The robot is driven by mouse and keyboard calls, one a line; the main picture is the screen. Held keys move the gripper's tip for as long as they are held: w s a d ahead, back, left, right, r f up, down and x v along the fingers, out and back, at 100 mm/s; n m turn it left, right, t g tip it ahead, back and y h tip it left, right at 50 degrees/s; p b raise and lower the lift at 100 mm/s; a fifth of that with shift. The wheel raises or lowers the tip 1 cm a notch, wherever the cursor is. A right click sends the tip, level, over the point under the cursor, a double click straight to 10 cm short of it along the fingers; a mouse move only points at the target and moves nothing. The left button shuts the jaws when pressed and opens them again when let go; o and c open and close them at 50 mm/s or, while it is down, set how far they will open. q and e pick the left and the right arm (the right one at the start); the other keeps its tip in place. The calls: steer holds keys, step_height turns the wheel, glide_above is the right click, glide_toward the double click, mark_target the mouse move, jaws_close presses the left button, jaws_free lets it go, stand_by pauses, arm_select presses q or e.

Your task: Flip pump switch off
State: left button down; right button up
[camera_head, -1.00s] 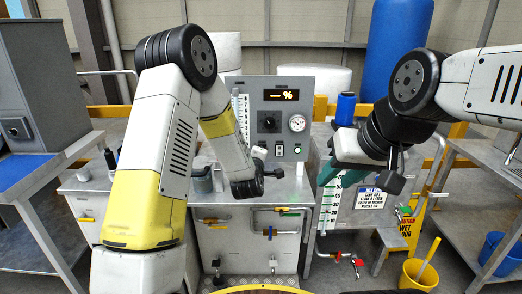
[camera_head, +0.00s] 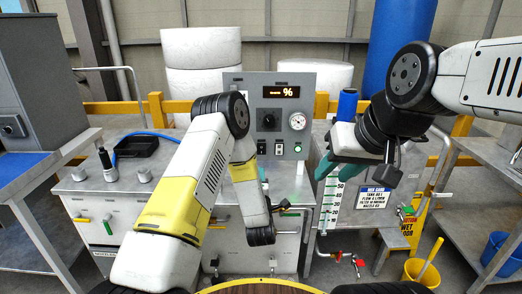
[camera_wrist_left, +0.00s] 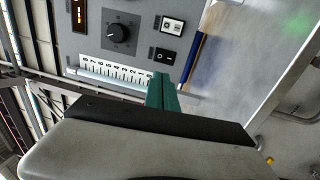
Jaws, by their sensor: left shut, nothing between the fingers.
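The grey control panel (camera_head: 270,90) stands at the back of the bench. Low on it are a black rocker switch (camera_head: 262,147) and a white-framed switch (camera_head: 279,148). Their labels are unreadable, so I cannot tell which is the pump switch. The left wrist view shows the black rocker (camera_wrist_left: 165,56) and the white-framed switch (camera_wrist_left: 172,25). My left gripper (camera_wrist_left: 163,90) is shut and empty, its teal tips just beside the black rocker in that view; contact cannot be judged. In the head view its fingers are hidden. My right gripper (camera_head: 354,172) is open and empty, right of the panel.
The panel also carries a knob (camera_head: 266,124), a gauge (camera_head: 298,121), a display (camera_head: 281,92) and a green button (camera_head: 298,147). A blue bottle (camera_head: 347,104) stands right of it. A black tray (camera_head: 138,146) lies on the bench at left. Pipes and valves run below.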

mark_target(261, 147)
arm_select(q)
steer(key=w, duration=0.4)
steer(key=w+r, duration=0.1)
steer(key=w, duration=0.8)
steer(key=shift+w+r, duration=0.35)
steer(key=shift+w, duration=0.05)
steer(key=shift+w+r, duration=0.15)
steer(key=shift+w, duration=0.05)
